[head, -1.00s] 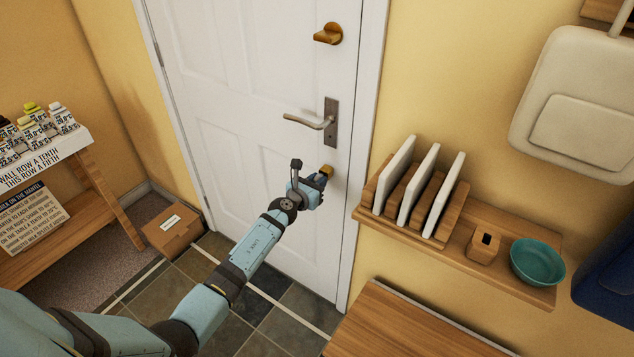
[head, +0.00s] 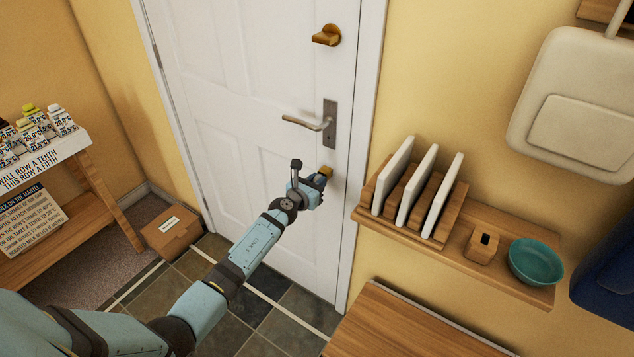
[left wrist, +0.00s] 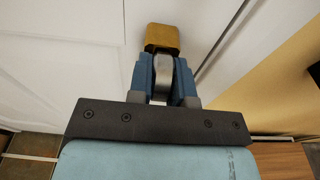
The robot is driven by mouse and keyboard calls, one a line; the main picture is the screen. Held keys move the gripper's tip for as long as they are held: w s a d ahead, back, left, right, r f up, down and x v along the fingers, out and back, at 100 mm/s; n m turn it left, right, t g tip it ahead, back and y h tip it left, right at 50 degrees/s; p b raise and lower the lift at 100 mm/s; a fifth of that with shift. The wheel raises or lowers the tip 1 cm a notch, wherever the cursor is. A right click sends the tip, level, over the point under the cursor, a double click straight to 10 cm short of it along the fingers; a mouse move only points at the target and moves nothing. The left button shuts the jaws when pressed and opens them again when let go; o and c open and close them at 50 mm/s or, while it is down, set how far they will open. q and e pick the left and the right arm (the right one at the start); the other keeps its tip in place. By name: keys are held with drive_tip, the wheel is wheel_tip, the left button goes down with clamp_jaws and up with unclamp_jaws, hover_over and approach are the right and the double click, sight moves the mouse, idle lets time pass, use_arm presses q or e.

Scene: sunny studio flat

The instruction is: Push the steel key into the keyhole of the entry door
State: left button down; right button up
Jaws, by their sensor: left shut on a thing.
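The white entry door (head: 255,100) stands shut ahead, with a lever handle (head: 312,123) and a brass knob (head: 327,36) above it. My left gripper (head: 318,180) is at the door below the handle. In the left wrist view its blue fingers (left wrist: 164,82) are shut on the grey steel key (left wrist: 158,75). A brass lock piece (left wrist: 162,38) sits right at the fingertips, and it also shows in the head view (head: 327,171). The key's tip and the keyhole are hidden, so I cannot tell how deep the key is. My right gripper is not in view.
A wooden shelf (head: 512,279) right of the door holds a rack with white panels (head: 415,185), a small wooden block (head: 481,247) and a teal bowl (head: 536,262). A cardboard box (head: 171,231) is on the floor at left, near a stand (head: 110,205).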

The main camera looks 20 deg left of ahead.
use_arm(q)
drive_tip(key=shift+w+r, duration=0.1)
drive_tip(key=shift+r, duration=0.1)
drive_tip(key=c, duration=1)
unclamp_jaws()
drive_tip(key=shift+a+f, duration=0.1)
drive_tip(key=shift+a, duration=0.05)
drive_tip(key=shift+d, duration=0.25)
drive_tip(key=o, duration=0.5)
drive_tip(key=shift+a+f, duration=0.1)
drive_tip(key=shift+s+a+r+p, duration=0.15)
drive_tip(key=shift+s+p, duration=0.35)
drive_tip(key=shift+s, duration=0.65)
drive_tip(key=shift+s+a+r+p, duration=0.2)
drive_tip(key=shift+s+p, duration=0.25)
drive_tip(key=shift+s, duration=0.75)
drive_tip(key=shift+s+a+r+p, duration=0.15)
drive_tip(key=shift+s+p, duration=0.35)
drive_tip(key=shift+s, duration=0.65)
